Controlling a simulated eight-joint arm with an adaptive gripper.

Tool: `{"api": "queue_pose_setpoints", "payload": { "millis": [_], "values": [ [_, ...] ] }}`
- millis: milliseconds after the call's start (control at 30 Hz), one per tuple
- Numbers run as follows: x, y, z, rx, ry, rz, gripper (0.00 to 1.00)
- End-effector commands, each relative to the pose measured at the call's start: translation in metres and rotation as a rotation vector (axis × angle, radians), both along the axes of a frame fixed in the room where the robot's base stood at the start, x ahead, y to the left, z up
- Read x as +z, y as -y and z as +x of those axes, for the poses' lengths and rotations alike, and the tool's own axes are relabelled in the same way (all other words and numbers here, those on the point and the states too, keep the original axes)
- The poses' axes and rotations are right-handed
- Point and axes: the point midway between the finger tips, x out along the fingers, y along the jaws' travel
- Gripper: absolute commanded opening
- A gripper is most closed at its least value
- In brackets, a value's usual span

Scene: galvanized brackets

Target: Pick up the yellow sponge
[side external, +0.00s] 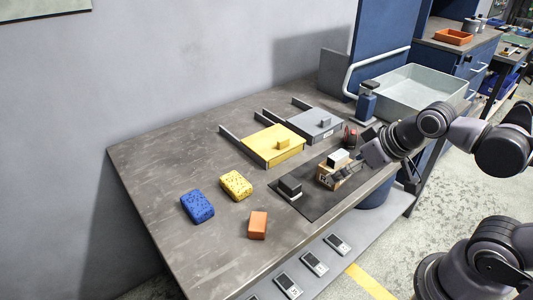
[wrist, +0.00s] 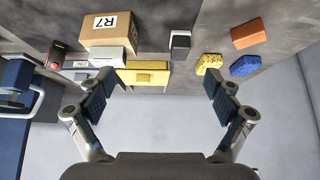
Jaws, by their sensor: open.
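The yellow sponge (side external: 236,185) lies flat on the dark worktop, left of centre in the side view, just right of the blue sponge (side external: 197,206). It also shows in the wrist view (wrist: 209,63), close to the right fingertip in the picture but farther off. My gripper (side external: 352,170) is well to the right of the sponge, by the cardboard box. In the wrist view its two fingers (wrist: 158,80) are spread wide with nothing between them.
An orange block (side external: 257,225) lies in front of the sponges. A cardboard box (side external: 329,177) and a black-and-grey block (side external: 290,188) stand on a dark mat. A yellow sliding tray (side external: 273,146) and a grey one (side external: 315,124) lie behind. The worktop's left side is clear.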

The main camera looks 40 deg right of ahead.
Motion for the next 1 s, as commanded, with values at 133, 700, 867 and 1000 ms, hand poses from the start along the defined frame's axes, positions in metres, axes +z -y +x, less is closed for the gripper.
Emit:
{"api": "queue_pose_setpoints", "payload": {
  "millis": [133, 700, 867, 1000],
  "values": [
    [0.0, 0.0, 0.0, 0.0, 0.0, 0.0, 1.0],
    [0.033, -0.019, 0.046, -0.233, -0.119, 0.178, 1.0],
    [0.045, -0.034, 0.079, -0.408, -0.201, 0.277, 1.0],
    [0.049, -0.05, 0.108, -0.569, -0.27, 0.348, 1.0]
  ]
}}
